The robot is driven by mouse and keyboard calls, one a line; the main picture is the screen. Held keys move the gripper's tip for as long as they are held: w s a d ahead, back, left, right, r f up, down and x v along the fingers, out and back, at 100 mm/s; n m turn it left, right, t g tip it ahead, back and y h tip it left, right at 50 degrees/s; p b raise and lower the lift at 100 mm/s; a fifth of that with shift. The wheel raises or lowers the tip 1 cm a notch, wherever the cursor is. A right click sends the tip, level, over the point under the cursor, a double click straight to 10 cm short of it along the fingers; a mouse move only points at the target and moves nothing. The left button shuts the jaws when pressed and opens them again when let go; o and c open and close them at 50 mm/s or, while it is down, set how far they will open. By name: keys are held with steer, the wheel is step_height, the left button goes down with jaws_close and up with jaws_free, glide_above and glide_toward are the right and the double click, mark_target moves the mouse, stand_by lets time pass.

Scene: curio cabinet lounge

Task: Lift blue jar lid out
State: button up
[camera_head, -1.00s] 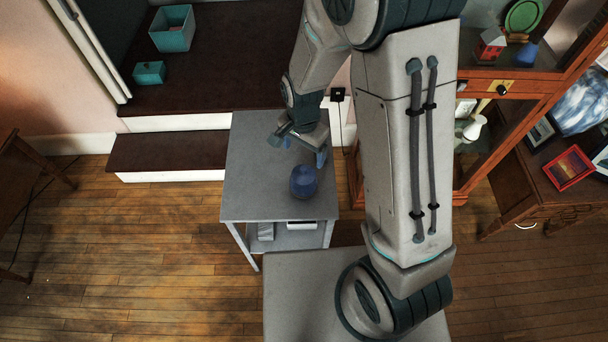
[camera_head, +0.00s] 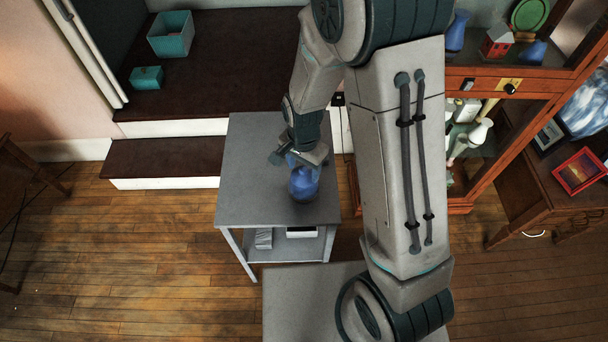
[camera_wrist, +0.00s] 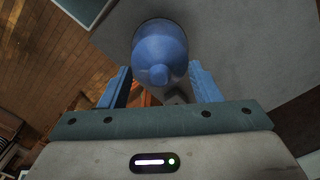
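The blue jar (camera_head: 304,188) stands upright on a small grey table, near its right side. Its blue lid with a round knob (camera_wrist: 160,73) shows from above in the wrist view, between and a little beyond the fingers. My gripper (camera_wrist: 162,88) is open, with one blue finger on each side of the knob and a visible gap to both. In the head view my gripper (camera_head: 298,160) is at the jar's top, on its far side, and partly hides the lid. Whether a finger touches the lid cannot be told.
The grey table (camera_head: 245,185) is otherwise clear on top, with small items on its lower shelf. Dark steps (camera_head: 170,150) lie behind it, holding a teal open box (camera_head: 171,42) and a smaller teal box (camera_head: 147,78). A wooden cabinet (camera_head: 500,77) with curios stands at right.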

mark_target(304, 169)
jaws_close()
steer(key=shift+r+p, duration=0.55)
steer(key=shift+r, duration=0.25)
stand_by(0.4)
steer(key=shift+r+p, duration=1.15)
steer(key=shift+r, duration=0.5)
